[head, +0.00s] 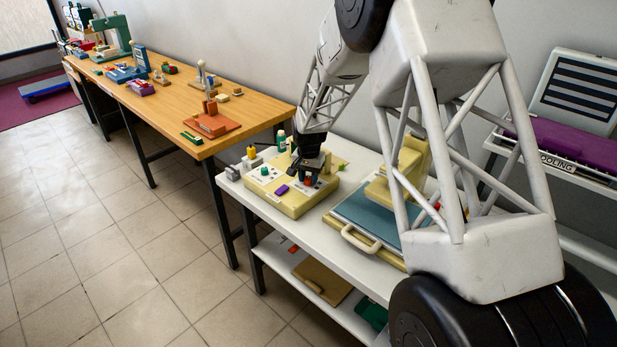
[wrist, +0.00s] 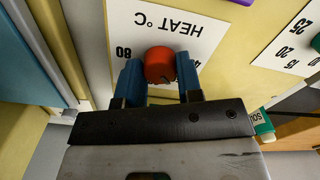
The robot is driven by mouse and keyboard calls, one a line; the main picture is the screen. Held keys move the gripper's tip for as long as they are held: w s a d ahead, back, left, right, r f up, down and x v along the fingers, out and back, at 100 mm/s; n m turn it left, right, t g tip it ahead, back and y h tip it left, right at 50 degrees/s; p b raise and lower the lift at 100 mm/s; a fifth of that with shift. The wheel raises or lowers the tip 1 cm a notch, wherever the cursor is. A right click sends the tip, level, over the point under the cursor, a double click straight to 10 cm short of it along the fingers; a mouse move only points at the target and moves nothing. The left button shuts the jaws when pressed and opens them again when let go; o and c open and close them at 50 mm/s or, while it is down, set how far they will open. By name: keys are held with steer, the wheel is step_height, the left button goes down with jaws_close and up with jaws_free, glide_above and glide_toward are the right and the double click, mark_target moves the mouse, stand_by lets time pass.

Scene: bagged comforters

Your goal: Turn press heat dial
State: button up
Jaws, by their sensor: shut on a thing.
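The heat dial is a red knob (wrist: 159,64) on a white card marked "HEAT °C" (wrist: 185,25), upside down in the wrist view, with "80" at its left. My gripper (wrist: 159,76) has its two blue fingers on either side of the knob, shut on it. In the head view my gripper (head: 308,168) points down over the cream control box (head: 292,203), at its right part. The knob's red shows just under the fingers (head: 308,181). Any pointer mark on the knob is hard to make out.
The heat press with a blue-grey plate (head: 372,222) and handle (head: 358,239) stands right of the box. A green-capped bottle (head: 281,141) is behind it. A wooden table (head: 180,100) holds several items. The tiled floor is clear.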

mark_target(309, 178)
stand_by(0.3)
steer(key=o, duration=0.9)
steer(key=shift+r, duration=0.1)
steer(key=shift+r, duration=3.8)
